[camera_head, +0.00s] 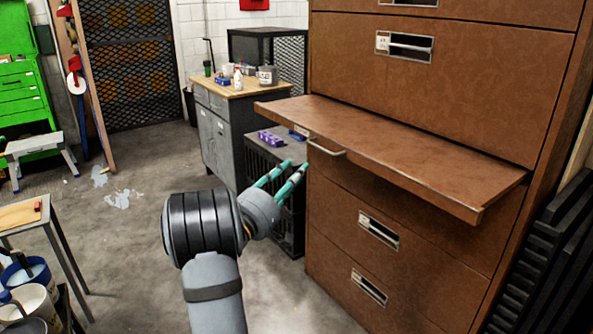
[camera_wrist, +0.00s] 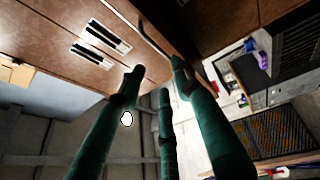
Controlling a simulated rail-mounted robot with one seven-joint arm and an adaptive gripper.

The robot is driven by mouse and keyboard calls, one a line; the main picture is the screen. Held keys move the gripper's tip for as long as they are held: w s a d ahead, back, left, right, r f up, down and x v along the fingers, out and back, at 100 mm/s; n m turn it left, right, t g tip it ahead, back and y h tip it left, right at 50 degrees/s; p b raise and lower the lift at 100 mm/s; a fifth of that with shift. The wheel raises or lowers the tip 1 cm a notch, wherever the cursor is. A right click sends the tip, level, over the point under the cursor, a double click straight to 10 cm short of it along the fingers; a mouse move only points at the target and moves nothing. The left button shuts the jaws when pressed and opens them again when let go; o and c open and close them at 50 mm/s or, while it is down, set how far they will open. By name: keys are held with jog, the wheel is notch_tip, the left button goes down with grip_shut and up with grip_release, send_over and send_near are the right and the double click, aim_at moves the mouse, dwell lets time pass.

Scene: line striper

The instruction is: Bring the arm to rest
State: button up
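My gripper (camera_head: 294,167) is in front of the brown cabinet (camera_head: 400,262), at the left of its pulled-out board. It has teal fingers that stand apart, with nothing seen between them. In the wrist view my gripper (camera_wrist: 157,84) shows three spread fingers, open and empty. The brown board (camera_head: 400,150) sticks out of the cabinet, with a metal handle (camera_head: 327,150) on its front edge. The fingertips look close to this handle in the head view, but I cannot tell the gap. My arm reaches up from the bottom centre.
A grey workbench (camera_head: 215,140) with bottles and cans stands behind. A dark crate-like box (camera_head: 262,160) with purple items on top stands beside the cabinet. A small table (camera_head: 18,215) and buckets (camera_head: 30,300) are at the left. The floor (camera_head: 120,240) between is open.

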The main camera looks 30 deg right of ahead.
aim_at(320, 148)
jog(key=shift+d, duration=0.1)
jog(key=x, duration=1.1)
jog(key=shift+w+d, duration=0.3)
jog(key=shift+d, duration=0.05)
jog(key=shift+w+d, duration=0.1)
jog(key=shift+d, duration=0.6)
jog(key=shift+d+r, duration=0.1)
